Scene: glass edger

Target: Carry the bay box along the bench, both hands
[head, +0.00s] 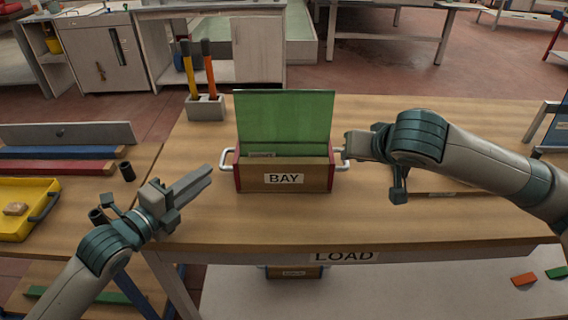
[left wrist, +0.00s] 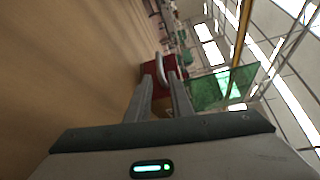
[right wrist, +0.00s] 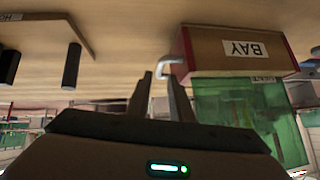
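The bay box (head: 310,178) is a wooden box with red ends and a BAY label, standing on the bench (head: 400,222). A green glass pane (head: 284,118) stands upright in it. A pale handle sticks out at each end. My left gripper (head: 208,180) is open and empty, left of the box and short of the left handle (head: 227,160); that handle shows beyond its fingertips in the left wrist view (left wrist: 160,68). My right gripper (head: 347,146) is open at the right handle (head: 341,160). In the right wrist view the handle (right wrist: 164,70) lies at its parted fingertips.
A grey block (head: 205,108) with yellow and orange-handled tools stands behind the box to the left. The LOAD label (head: 343,256) marks the bench front. Bench top right of the box is mostly clear.

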